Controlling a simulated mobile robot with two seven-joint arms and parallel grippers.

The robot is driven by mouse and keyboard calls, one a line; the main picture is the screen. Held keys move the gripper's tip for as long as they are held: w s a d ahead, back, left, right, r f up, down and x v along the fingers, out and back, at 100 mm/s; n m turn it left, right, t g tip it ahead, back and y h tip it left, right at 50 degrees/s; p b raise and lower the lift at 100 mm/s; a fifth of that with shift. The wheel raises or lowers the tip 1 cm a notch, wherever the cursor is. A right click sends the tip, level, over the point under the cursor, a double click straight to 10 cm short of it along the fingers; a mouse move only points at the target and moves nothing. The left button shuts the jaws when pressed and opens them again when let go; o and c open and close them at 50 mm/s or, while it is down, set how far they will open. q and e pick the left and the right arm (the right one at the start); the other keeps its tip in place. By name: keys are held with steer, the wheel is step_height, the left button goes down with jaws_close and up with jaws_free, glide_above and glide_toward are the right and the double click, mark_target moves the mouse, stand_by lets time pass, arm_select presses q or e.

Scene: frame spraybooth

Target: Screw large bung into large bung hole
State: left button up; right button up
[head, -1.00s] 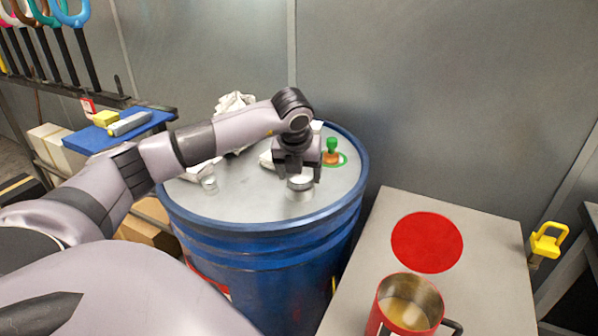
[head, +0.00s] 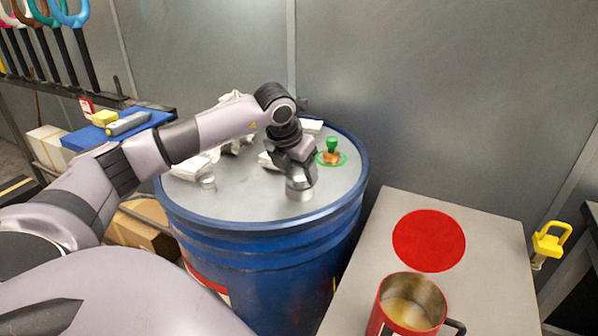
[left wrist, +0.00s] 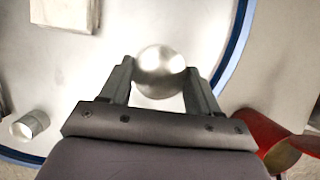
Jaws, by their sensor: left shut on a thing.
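The large bung (head: 299,190) is a round silver metal cap at the front right of the blue drum's grey lid (head: 250,204). My left gripper (head: 295,176) points down over it and is shut on it. In the left wrist view the bung's shiny round top (left wrist: 160,62) sits between the two fingers of my left gripper (left wrist: 160,75). The large bung hole is hidden beneath the bung and gripper. I cannot tell how deep the bung sits. My right gripper is not in view.
A smaller silver cap (head: 208,182) stands on the lid's left. A green-topped brass fitting (head: 331,152) stands behind right of the gripper. White rags (head: 190,170) lie at the lid's back left. A red mug (head: 408,300) stands on the grey bench (head: 485,270).

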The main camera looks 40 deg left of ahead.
arm_select(q)
steer(key=shift+a, duration=0.1)
steer(key=shift+a+f+m+h, duration=0.1)
steer(key=shift+m+h, duration=0.3)
steer(key=shift+m, duration=0.7)
steer(key=shift+m+h, duration=0.5)
steer(key=shift+m, duration=0.6)
steer(key=shift+a+m+g+h+p, duration=0.1)
steer(key=shift+m+g+h+p, duration=0.25)
steer(key=shift+m, duration=0.8)
steer(key=shift+a+m+g+h+p, duration=0.15)
steer(key=shift+m+h, duration=0.3)
steer(key=shift+m, duration=0.7)
steer(key=shift+d, duration=0.1)
